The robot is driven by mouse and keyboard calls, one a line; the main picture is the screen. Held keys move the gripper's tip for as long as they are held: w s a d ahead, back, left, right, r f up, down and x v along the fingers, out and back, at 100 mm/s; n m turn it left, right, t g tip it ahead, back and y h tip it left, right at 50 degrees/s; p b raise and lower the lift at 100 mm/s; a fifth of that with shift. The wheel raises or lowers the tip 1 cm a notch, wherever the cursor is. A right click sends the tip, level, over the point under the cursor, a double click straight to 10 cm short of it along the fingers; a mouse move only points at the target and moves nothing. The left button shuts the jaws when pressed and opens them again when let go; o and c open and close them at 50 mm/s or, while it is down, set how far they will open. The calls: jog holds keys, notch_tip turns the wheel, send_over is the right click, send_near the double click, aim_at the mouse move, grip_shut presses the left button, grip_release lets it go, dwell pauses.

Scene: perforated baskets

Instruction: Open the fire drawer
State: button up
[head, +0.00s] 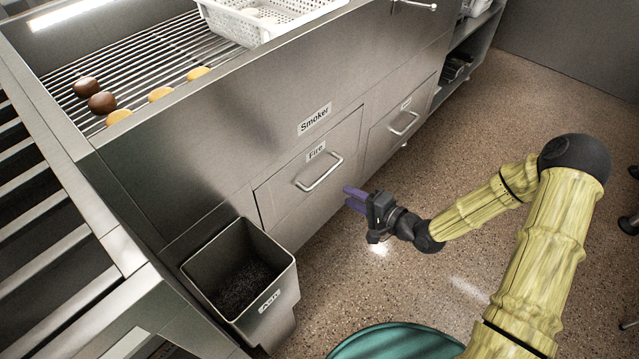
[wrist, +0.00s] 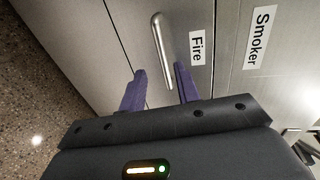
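The fire drawer (head: 290,195) is a steel front labelled "Fire" below the "Smoker" label, with a bar handle (head: 319,173). It looks closed, flush with the cabinet. My gripper (head: 352,198) is in front of the drawer, to the right of and slightly below the handle in the head view, apart from it. In the wrist view the purple fingers (wrist: 160,90) are spread with nothing held. The handle (wrist: 162,48) runs ahead of them, its near end lying between the fingertips in the picture. The "Fire" label (wrist: 196,47) is beside it.
An open bin labelled "Ash" (head: 279,277) juts out left of the drawer. A second labelled drawer (head: 395,130) with a handle is to the right. A white perforated basket (head: 265,20) sits on the grill top. A teal round object (head: 395,342) is at the bottom.

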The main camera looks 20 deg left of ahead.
aim_at(319, 179)
jog(key=b+x, duration=0.4)
jog(key=x, duration=0.8)
jog(key=shift+r, duration=0.1)
grip_shut()
